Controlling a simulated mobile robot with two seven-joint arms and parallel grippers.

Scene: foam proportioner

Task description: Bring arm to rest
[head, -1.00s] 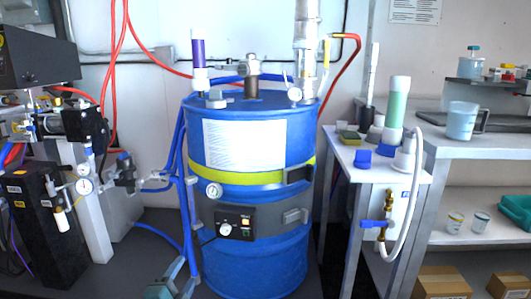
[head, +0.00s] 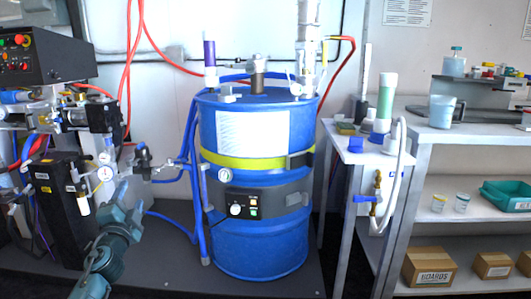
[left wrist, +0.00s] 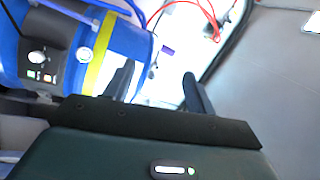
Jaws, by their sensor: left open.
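My left arm (head: 112,245) comes up from the bottom left of the head view, in front of the black unit and left of the blue drum. In the left wrist view my left gripper (left wrist: 158,88) has its two dark fingers spread apart, with nothing between them. The blue drum (head: 255,140) stands upright on the dark platform, with a yellow band and a small control box (head: 243,205). The drum also shows tilted at the left of the wrist view (left wrist: 65,55), beyond the fingers. My right gripper is in neither view.
A black control console (head: 45,58) and a gauge (head: 105,173) stand at the left. Blue hoses run to the drum. A white side table (head: 350,156) and shelves with boxes (head: 430,267) and a green bin (head: 505,195) are at the right. The platform (head: 170,270) front is mostly clear.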

